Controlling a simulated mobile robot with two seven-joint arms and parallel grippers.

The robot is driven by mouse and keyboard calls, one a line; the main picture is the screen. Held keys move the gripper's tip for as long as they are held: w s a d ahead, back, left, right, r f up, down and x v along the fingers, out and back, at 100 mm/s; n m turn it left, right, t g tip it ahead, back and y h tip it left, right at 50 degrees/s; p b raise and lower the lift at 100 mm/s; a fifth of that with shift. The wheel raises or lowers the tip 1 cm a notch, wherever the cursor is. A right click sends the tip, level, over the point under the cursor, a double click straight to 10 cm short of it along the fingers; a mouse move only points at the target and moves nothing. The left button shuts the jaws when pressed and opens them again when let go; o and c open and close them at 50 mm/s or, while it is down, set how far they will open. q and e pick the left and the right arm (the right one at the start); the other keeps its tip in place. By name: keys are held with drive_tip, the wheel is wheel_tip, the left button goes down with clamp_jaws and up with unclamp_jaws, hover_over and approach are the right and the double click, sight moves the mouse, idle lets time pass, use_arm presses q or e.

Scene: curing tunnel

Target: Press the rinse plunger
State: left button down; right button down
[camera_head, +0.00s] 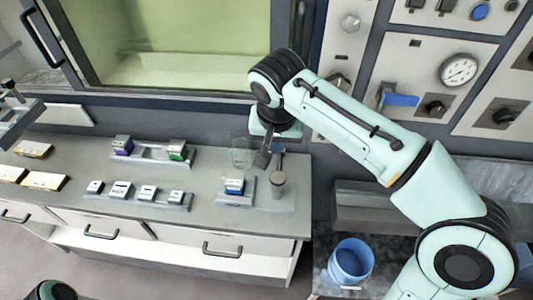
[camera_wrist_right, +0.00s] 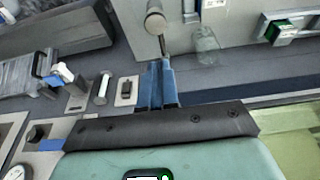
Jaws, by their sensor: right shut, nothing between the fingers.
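What looks like the rinse plunger is a grey round-topped cylinder (camera_head: 278,180) standing at the right end of the grey bench in the head view. In the right wrist view its pale round knob (camera_wrist_right: 155,22) shows just beyond my fingers. My right gripper (camera_head: 263,160) points down, shut and empty, just to the left of and above the plunger. In the wrist view the blue fingers (camera_wrist_right: 157,68) are together; I cannot tell whether they touch anything. My left gripper is not in view; only part of my left arm shows at the bottom left.
A clear glass (camera_head: 241,153) stands close to my right gripper. A small blue-and-white block (camera_head: 234,187) sits in a holder in front of it. Several small blocks and a rack (camera_head: 150,153) lie further left. A blue bucket (camera_head: 350,262) stands at the lower right.

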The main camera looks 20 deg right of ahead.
sight(277, 176)
drive_tip(key=shift+s+r, duration=0.1)
drive_tip(key=shift+r, duration=0.05)
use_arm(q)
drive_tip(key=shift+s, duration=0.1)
use_arm(e)
drive_tip(key=shift+s, duration=0.15)
